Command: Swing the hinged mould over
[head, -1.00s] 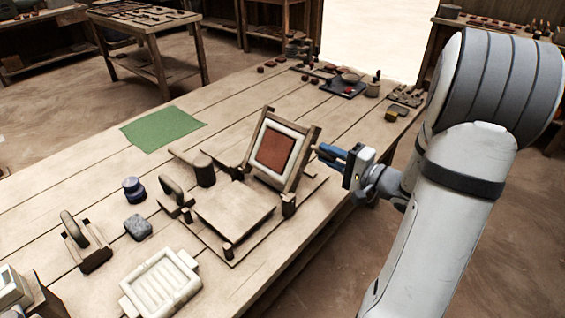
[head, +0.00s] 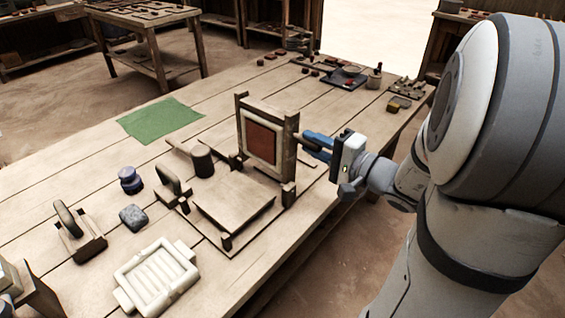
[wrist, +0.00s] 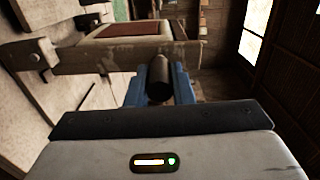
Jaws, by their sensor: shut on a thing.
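The hinged mould (head: 290,150) is a wooden frame with a pale inner border and a red-brown tile (head: 262,142) in it. It stands nearly upright on its hinge at the far side of the wooden press base (head: 235,207). In the wrist view the mould's wooden side (wrist: 100,58) runs across the upper left, with the tile (wrist: 130,30) above it. My gripper (head: 318,145) is at the mould's right side, its blue fingers shut on a dark round handle (wrist: 158,80) that sticks out from the frame. The handle's far end is hidden.
A lever handle (head: 168,178) and a dark upright cylinder (head: 202,160) stand left of the base. A cream slatted tray (head: 187,252), a grey block (head: 133,217) and a green cloth (head: 160,120) lie on the bench. The bench edge is below my gripper.

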